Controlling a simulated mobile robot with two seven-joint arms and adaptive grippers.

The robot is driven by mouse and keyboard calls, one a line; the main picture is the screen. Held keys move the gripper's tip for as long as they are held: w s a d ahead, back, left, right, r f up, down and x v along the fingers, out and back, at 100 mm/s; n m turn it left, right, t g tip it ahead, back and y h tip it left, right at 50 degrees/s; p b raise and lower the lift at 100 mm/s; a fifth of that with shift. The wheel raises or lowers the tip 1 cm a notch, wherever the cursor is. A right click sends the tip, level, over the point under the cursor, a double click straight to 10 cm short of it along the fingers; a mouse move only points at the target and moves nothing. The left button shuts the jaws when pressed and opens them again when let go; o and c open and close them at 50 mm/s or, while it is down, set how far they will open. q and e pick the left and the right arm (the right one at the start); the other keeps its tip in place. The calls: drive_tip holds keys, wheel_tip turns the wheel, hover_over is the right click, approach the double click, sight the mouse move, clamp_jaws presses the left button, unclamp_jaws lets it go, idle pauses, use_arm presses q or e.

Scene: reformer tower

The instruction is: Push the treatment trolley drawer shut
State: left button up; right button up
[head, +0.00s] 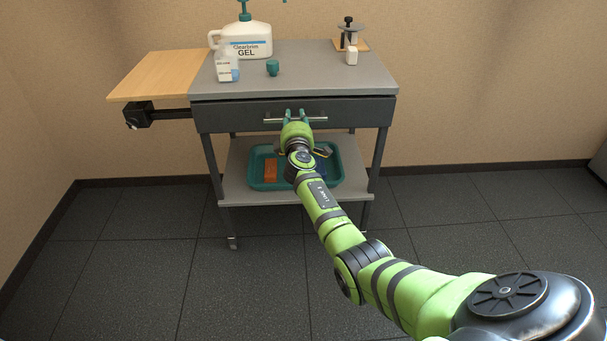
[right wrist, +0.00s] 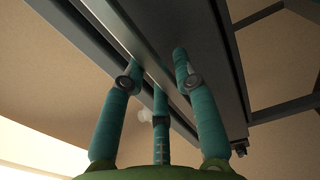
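The treatment trolley (head: 340,82) stands against the wall, with a dark grey drawer (head: 224,117) under its top. The drawer front carries a horizontal silver bar handle (head: 318,119). I cannot clearly tell how far the drawer stands out. My right gripper (head: 295,115) is at the middle of the drawer front, its teal fingers over the handle. In the right wrist view, the three fingers (right wrist: 160,78) are spread apart close against the grey drawer front and bar; I cannot tell whether they touch. Nothing shows held. My left gripper is not in view.
A gel pump bottle (head: 246,40), a small white bottle (head: 227,68) and a teal cap (head: 272,68) stand on top. A wooden side shelf (head: 158,75) sticks out left. A teal tray (head: 257,180) lies on the lower shelf. The floor in front is clear.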

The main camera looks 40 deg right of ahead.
drive_tip(key=o, duration=0.3)
drive_tip(key=shift+s, duration=0.1)
drive_tip(key=p+v, duration=0.2)
drive_tip(key=shift+s+a+r, duration=0.15)
drive_tip(key=shift+s+a, duration=0.1)
drive_tip(key=shift+p+v, duration=0.95)
drive_tip(key=shift+v, duration=0.7)
